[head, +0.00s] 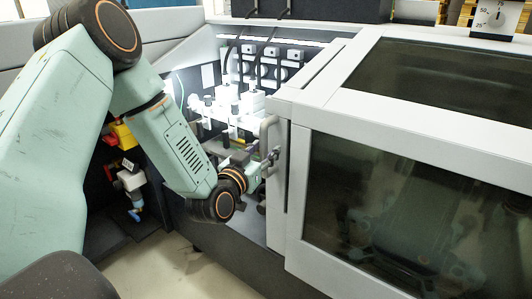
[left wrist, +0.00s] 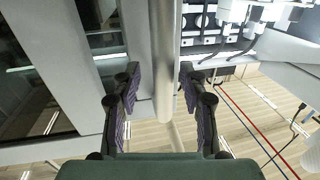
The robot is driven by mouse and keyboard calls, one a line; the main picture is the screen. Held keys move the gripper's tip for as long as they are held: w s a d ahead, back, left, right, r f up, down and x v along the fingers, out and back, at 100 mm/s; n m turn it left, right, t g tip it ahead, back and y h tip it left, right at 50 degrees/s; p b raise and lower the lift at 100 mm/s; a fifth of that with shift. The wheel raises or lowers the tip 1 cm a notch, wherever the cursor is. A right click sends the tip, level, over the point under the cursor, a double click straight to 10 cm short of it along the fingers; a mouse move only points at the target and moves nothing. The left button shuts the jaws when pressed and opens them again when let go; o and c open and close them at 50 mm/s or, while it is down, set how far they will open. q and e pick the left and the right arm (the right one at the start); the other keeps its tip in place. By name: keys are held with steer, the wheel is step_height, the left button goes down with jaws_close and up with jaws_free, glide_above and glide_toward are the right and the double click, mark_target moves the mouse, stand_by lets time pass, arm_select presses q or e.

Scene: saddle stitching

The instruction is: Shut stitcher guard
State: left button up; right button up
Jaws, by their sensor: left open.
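The stitcher guard (head: 290,215) is a light grey frame with large dark windows, standing at the right in the head view. To its left the machine's lit stitching bay (head: 245,95) is exposed. A grey upright bar handle (head: 266,130) sits on the guard's left edge. My left gripper (head: 267,162) is at the handle's lower part. In the left wrist view the handle (left wrist: 164,35) runs between the two dark fingers of my open left gripper (left wrist: 160,75), with gaps visible on both sides. My right gripper is in neither view.
Stitching heads and cables (head: 228,100) fill the open bay left of the guard. A yellow and red fitting (head: 120,135) is on the machine's left part. A dial (head: 498,18) stands at the top right. Pale floor (head: 185,270) shows in front.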

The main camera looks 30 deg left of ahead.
arm_select(q)
steer(key=shift+w+d+r, duration=0.1)
steer(key=shift+w, duration=0.2)
steer(key=shift+a, duration=0.45)
steer(key=shift+w, duration=0.15)
steer(key=shift+w+d, duration=0.1)
steer(key=shift+w, duration=0.05)
steer(key=shift+d, duration=0.25)
steer(key=shift+c, duration=1.3)
steer(key=shift+s+a, duration=0.2)
steer(key=shift+a, duration=0.05)
steer(key=c, duration=0.3)
steer(key=shift+w+d, duration=0.1)
jaws_close()
